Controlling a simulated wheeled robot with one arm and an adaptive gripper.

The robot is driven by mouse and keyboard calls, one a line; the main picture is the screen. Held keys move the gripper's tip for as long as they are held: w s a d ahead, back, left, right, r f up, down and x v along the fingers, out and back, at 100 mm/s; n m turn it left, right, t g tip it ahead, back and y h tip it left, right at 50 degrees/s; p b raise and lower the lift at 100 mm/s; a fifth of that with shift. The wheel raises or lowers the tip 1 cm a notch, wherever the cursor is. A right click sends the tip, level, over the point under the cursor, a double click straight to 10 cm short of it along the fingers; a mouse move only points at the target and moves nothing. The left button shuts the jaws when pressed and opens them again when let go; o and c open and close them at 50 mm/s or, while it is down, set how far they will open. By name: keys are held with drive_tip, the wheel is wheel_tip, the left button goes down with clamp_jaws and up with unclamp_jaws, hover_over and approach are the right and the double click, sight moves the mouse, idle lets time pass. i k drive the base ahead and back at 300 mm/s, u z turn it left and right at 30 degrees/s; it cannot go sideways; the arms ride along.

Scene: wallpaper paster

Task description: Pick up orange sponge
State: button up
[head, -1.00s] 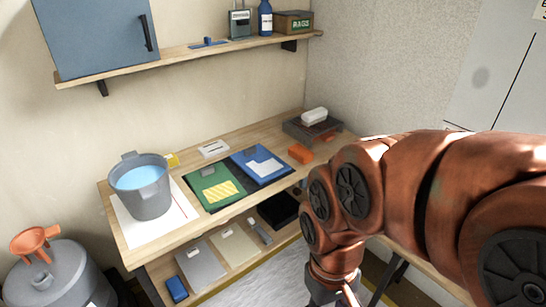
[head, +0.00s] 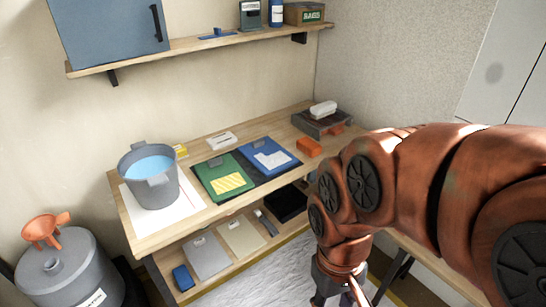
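An orange sponge (head: 309,147) lies on the wooden table (head: 150,236), near its right end, between the blue clipboard and the dark tray. My gripper (head: 338,298) hangs at the bottom of the head view, in front of the table and below and to the right of the sponge. It is apart from the sponge. Its fingertips are cut off or too unclear to tell how they stand.
A grey bucket of water (head: 150,176) stands on the left of the table. Green (head: 222,174) and blue (head: 267,158) clipboards lie in the middle. A dark tray (head: 318,124) with a white block is at the back right. A lower shelf (head: 222,262) holds flat items.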

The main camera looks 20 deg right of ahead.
sight(312, 149)
drive_tip(key=u, duration=0.25)
drive_tip(key=i, duration=1.45)
drive_tip(key=z, duration=0.15)
